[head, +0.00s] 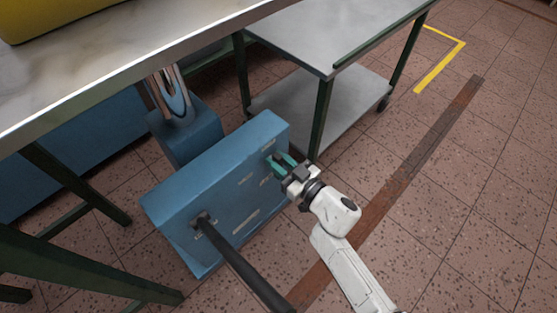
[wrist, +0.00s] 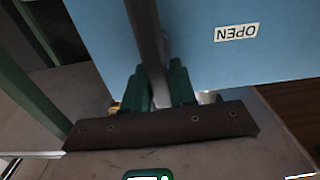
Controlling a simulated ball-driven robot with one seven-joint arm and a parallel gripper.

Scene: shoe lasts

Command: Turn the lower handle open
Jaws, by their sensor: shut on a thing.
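A blue box (head: 225,180) carries dark handles on its face. One long dark handle (head: 245,265) juts out from the left part of the face toward the camera. My gripper (head: 281,164), with green fingers, is at the right end of the face. In the wrist view, my gripper (wrist: 168,88) is shut on a dark handle (wrist: 147,35), which runs up between the fingers. A white OPEN label (wrist: 236,32) appears upside down on the blue face, right of this handle. My gripper mostly hides the held handle in the head view.
A metal-topped table (head: 110,65) with dark green legs stands at the upper left, bearing a yellow object (head: 50,12). A grey two-level cart (head: 335,35) stands close behind the box. Tiled floor (head: 460,200) to the right is clear, with a yellow line (head: 440,65).

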